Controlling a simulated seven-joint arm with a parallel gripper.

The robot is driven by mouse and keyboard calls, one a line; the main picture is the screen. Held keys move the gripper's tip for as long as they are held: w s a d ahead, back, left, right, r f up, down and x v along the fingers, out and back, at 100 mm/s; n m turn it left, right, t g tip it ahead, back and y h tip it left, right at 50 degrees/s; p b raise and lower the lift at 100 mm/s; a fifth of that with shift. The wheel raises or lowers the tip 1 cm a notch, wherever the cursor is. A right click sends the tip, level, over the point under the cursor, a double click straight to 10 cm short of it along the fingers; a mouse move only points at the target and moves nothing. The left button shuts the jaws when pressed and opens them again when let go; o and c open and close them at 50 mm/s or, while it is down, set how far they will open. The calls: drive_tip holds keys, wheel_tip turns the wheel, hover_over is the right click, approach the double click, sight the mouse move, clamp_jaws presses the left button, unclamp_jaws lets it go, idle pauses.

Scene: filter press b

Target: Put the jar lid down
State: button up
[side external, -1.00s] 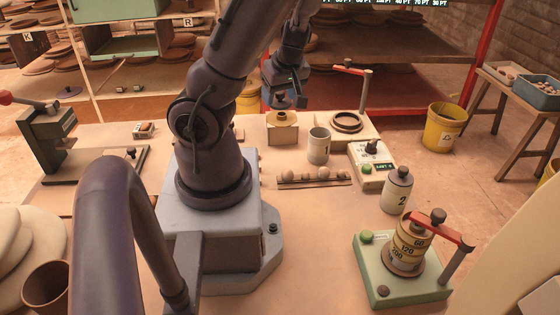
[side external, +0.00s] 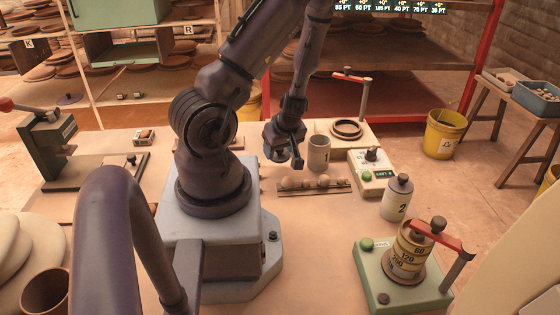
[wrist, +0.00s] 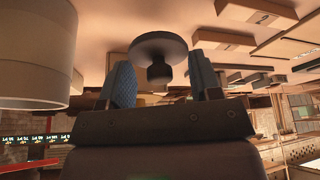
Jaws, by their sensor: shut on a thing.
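The jar lid (wrist: 158,48) is a dark grey disc with a small knob. In the wrist view its knob sits between the two blue fingers of my gripper (wrist: 160,82), which is shut on it. In the side view my gripper (side external: 284,155) is low over the table, just left of the grey jar marked 1 (side external: 319,154), and I cannot make out the lid there. Jar 1 shows no lid, and its pale wall fills the left of the wrist view (wrist: 35,50). I cannot tell whether the lid touches the table.
A rack with several round pieces (side external: 313,187) lies in front of the gripper. A weight-stacked press (side external: 405,260) is at front right. The front middle table is clear.

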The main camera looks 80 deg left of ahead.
sight(281, 156)
drive_tip(key=shift+f, duration=2)
